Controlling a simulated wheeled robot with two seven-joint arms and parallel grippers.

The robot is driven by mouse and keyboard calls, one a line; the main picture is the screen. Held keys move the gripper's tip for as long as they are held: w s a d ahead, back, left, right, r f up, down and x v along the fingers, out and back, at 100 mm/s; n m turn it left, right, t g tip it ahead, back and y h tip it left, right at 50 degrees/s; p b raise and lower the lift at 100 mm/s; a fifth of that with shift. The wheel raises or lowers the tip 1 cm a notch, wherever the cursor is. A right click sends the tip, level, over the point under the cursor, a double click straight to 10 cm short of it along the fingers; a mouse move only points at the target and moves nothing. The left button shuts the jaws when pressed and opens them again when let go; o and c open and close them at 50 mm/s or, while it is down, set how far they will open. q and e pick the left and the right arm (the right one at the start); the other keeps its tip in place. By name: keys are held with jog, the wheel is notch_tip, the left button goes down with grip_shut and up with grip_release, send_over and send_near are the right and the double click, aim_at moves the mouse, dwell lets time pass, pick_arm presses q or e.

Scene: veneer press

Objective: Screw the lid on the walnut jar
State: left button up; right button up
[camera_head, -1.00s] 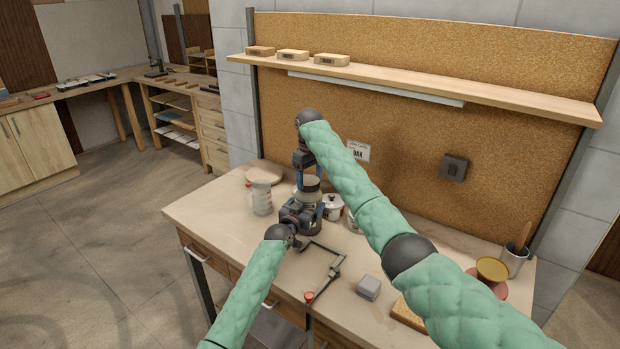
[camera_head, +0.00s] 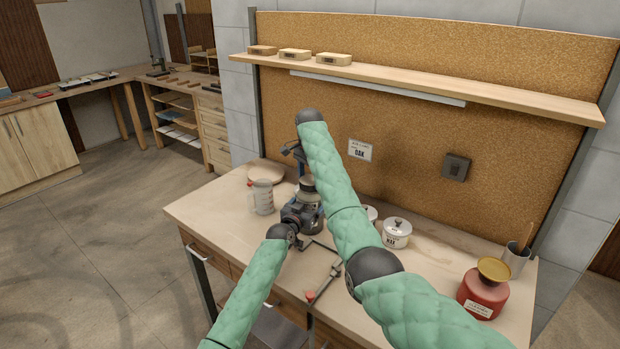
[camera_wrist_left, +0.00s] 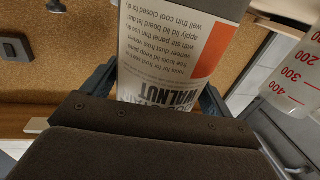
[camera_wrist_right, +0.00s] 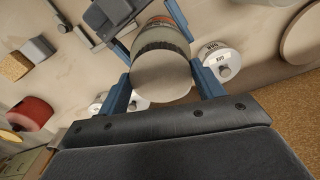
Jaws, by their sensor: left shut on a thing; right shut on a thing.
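The walnut jar, with a white and orange label (camera_wrist_left: 180,45) reading WALNUT upside down in the left wrist view, stands upright on the bench. My left gripper (camera_head: 303,216) is shut around its body from the front. The lid (camera_wrist_right: 162,76), a flat grey-brown disc, is on top of the jar in the right wrist view, in line with it. My right gripper (camera_wrist_right: 160,88) is shut on the lid from above, with a blue finger on each side. A dark ribbed band (camera_wrist_right: 160,38) shows beneath the disc. I cannot tell how tightly the lid sits.
A clear measuring jug (camera_head: 262,198) stands close left of the jar, with a round wooden board (camera_head: 266,173) behind. White lidded pots (camera_head: 396,234) and a red pot (camera_head: 482,295) with yellow top stand right. A dark clamp (camera_head: 325,272) lies in front.

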jog(key=m, duration=0.6)
jog(key=shift+w+a+r+m, duration=0.1)
jog(key=shift+w+m, duration=0.1)
jog(key=shift+m, duration=0.1)
jog(key=m, duration=0.5)
jog(key=shift+w+m, duration=0.1)
jog(key=shift+m, duration=0.2)
jog(key=o, duration=1)
notch_tip(320, 180, up, 12)
